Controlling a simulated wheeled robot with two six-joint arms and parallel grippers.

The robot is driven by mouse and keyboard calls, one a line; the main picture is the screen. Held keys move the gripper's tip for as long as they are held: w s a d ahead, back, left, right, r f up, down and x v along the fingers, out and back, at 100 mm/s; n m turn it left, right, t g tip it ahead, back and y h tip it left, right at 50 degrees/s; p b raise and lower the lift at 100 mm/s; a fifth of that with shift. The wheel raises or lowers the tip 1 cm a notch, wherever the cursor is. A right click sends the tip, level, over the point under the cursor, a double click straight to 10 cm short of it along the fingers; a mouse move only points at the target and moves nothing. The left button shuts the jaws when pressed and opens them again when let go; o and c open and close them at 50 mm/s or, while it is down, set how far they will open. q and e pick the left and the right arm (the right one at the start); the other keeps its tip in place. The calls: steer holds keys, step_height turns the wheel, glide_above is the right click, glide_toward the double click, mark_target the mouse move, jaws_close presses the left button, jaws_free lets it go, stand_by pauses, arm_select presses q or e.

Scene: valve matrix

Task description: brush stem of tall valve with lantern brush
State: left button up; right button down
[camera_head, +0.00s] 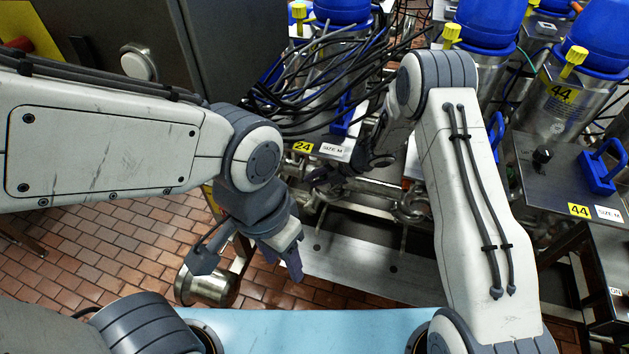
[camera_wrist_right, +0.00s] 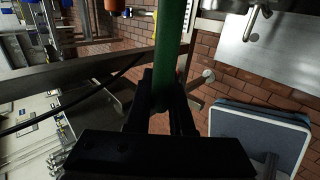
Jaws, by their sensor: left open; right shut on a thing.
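In the right wrist view, my right gripper (camera_wrist_right: 160,92) is shut on a green rod (camera_wrist_right: 174,40), which may be the lantern brush's handle. No bristles can be made out. In the head view, my right gripper (camera_head: 328,180) is dark and partly lost among cables and pipework near tag 24. My left gripper (camera_head: 250,258) is open and empty over the brick floor and metal ledge. Several steel valves with blue tops stand at the back, one (camera_head: 340,12) behind the cables and one (camera_head: 560,100) marked 44. I cannot tell which is the tall valve, and no bare stem is clear.
Black cables (camera_head: 310,90) hang near my right forearm. A metal cylinder (camera_head: 210,287) sits below my left gripper. A dark cabinet (camera_head: 130,50) stands at the left. A plate with a blue handle (camera_head: 600,165) is at the right. Brick floor (camera_head: 100,240) shows at the left.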

steer(key=shift+s+a+f+b, duration=0.15)
steer(key=shift+s+b, duration=0.3)
stand_by(0.3)
steer(key=shift+w, duration=0.1)
steer(key=shift+w+d+f, duration=0.2)
steer(key=shift+w+d, duration=0.05)
steer(key=shift+w, duration=0.35)
steer(key=shift+s, duration=0.1)
